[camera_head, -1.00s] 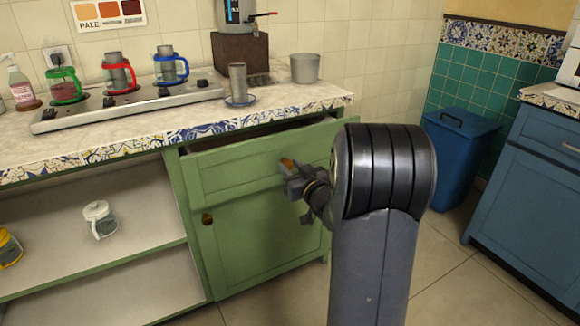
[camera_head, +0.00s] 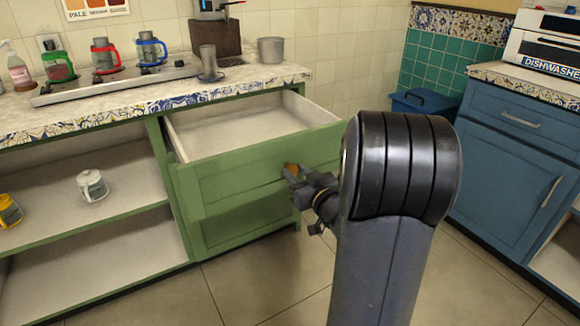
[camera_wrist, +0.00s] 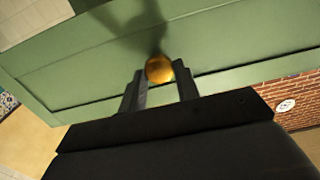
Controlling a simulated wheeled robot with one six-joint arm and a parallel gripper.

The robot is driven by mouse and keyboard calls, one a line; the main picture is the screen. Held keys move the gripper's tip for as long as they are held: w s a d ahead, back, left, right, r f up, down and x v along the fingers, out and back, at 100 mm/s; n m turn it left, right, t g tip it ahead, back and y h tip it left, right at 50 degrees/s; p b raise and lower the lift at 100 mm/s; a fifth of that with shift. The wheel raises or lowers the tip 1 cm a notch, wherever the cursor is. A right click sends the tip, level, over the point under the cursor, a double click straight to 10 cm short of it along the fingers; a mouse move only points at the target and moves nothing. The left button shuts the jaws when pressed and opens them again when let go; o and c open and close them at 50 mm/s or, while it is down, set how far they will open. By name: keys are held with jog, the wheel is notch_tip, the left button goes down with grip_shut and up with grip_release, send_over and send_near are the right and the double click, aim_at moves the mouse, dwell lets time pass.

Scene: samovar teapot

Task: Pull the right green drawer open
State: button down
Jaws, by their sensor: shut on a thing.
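The right green drawer (camera_head: 235,178) is pulled well out of the counter, and its pale empty inside (camera_head: 240,128) shows from above. Its green front also fills much of the wrist view (camera_wrist: 225,45). My gripper (camera_head: 290,172) is shut on the drawer's round brass knob (camera_wrist: 159,69). In the wrist view my two fingers (camera_wrist: 160,88) stand on either side of the knob. In the head view the knob is partly hidden by my fingers, and my arm covers the area right of the drawer front.
A green cupboard door (camera_head: 245,222) lies below the drawer. The counter (camera_head: 130,108) holds a stove, coloured pots and a metal cup. Open shelves (camera_head: 125,165) are at left. A blue bin (camera_head: 425,103) and blue cabinet (camera_head: 515,150) stand at right. Floor in front is clear.

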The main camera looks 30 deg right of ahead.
jog(key=shift+s, duration=1.35)
jog(key=c, duration=1.1)
grip_release()
jog(key=shift+o, duration=0.2)
jog(key=s+p, duration=0.2)
jog(key=s, duration=0.8)
jog(key=shift+s+d, duration=0.25)
jog(key=shift+s, duration=0.15)
jog(key=shift+w+a+b, duration=0.2)
jog(key=shift+w+b, duration=0.75)
jog(key=shift+w, duration=4.65)
